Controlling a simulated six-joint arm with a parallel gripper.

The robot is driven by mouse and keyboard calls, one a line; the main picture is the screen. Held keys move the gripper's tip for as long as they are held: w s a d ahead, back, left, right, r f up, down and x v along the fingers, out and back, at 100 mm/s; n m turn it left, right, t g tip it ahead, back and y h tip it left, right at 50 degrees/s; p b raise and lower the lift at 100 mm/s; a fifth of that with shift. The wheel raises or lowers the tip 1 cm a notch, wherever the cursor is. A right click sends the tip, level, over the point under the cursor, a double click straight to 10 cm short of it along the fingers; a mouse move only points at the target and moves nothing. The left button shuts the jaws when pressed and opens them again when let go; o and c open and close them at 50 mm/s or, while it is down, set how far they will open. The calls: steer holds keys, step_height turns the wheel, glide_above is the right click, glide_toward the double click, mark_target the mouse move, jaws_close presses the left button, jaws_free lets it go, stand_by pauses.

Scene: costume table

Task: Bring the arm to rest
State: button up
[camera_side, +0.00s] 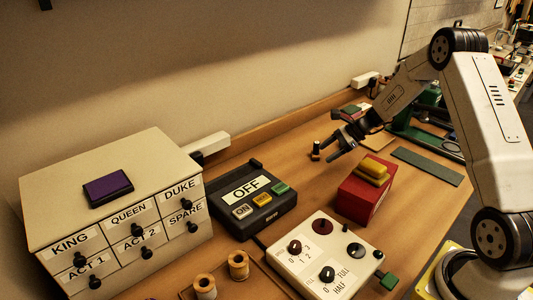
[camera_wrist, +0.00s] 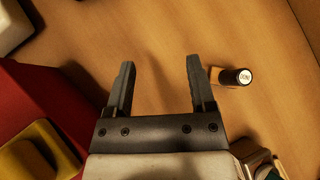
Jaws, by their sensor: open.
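My gripper (camera_side: 340,147) is open and empty, held above the wooden table (camera_side: 280,140) near its back edge. In the wrist view, its two dark fingers (camera_wrist: 160,88) stand apart with only bare wood between them. A small dark-capped stamp (camera_wrist: 235,77) stands just right of the right finger in the wrist view. It also shows in the side view (camera_side: 316,151), close to the fingers. I cannot tell whether a finger touches it.
A red box with a yellow top (camera_side: 364,190) stands near my gripper. A control box labelled OFF (camera_side: 252,200), a white dial panel (camera_side: 318,258) and a labelled drawer cabinet (camera_side: 120,215) with a purple pad (camera_side: 108,188) stand further left. A grey-green strip (camera_side: 427,166) lies at right.

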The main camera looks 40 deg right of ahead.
steer(key=s+a+r+n+g+h, duration=0.1)
steer(key=s+a+n+h, duration=0.3)
steer(key=s+a+n, duration=0.5)
steer(key=s+a+r+n+g+h, duration=0.2)
steer(key=s+a+r+n+h, duration=0.1)
steer(key=s+a+n, duration=0.7)
steer(key=shift+a+r+n+h, duration=0.15)
steer(key=shift+r+n+h, duration=0.35)
steer(key=shift+n, duration=1.5)
steer(key=shift+r, duration=0.1)
